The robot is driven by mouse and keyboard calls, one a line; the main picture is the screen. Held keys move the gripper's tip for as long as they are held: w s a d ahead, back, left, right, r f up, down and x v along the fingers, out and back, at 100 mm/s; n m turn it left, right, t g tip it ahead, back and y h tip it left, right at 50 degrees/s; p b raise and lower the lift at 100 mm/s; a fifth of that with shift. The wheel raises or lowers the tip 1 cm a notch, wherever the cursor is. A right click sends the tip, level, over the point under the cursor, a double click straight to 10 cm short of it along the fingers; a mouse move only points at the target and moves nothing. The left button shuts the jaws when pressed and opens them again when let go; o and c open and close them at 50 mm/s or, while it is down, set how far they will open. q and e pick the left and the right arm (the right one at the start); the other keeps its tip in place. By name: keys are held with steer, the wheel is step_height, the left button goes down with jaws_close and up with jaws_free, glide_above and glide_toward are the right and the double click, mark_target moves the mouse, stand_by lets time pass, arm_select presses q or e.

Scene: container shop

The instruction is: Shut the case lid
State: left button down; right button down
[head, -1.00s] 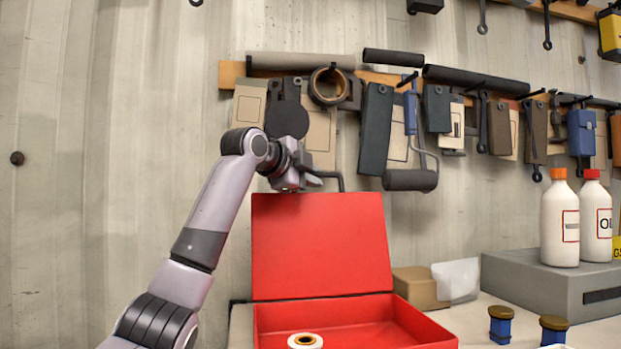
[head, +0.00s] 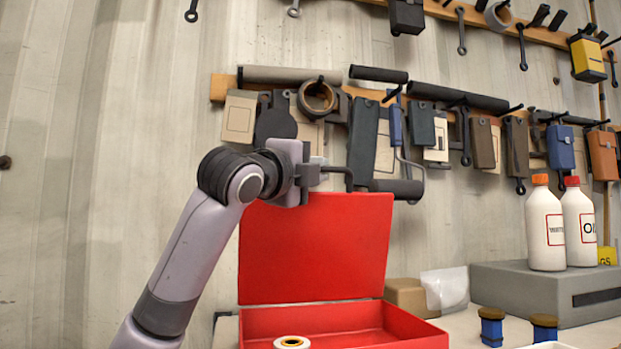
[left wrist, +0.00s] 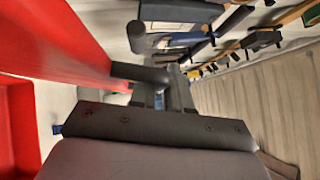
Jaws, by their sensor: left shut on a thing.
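The red case (head: 345,322) stands on the bench with its lid (head: 315,250) open and upright, facing me. A white roll (head: 292,342) sits in its near left part. My left gripper (head: 312,174) is at the lid's top edge, covering part of its upper left in the head view. It is shut on a dark bent rod (head: 338,169), which sticks out to the right with its tip turned down near the top edge. In the left wrist view the rod (left wrist: 140,74) points left toward the red lid (left wrist: 60,40). I cannot tell whether it touches the lid. My right gripper is out of view.
Tools hang on the wall rack (head: 222,88) just behind the gripper. Right of the case are a cardboard box (head: 407,296), a clear bag (head: 445,290), two blue jars (head: 491,326) and a grey box (head: 545,290) bearing two white bottles (head: 546,230).

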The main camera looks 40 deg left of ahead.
arm_select(q)
steer(key=shift+s+d+f, duration=0.15)
steer(key=shift+s+d, duration=0.1)
steer(key=shift+d, duration=0.1)
steer(key=c, duration=1.2)
jaws_free()
steer(key=b+v, duration=0.2)
steer(key=v, duration=0.5)
steer(key=shift+o, duration=0.2)
steer(key=shift+s, duration=0.1)
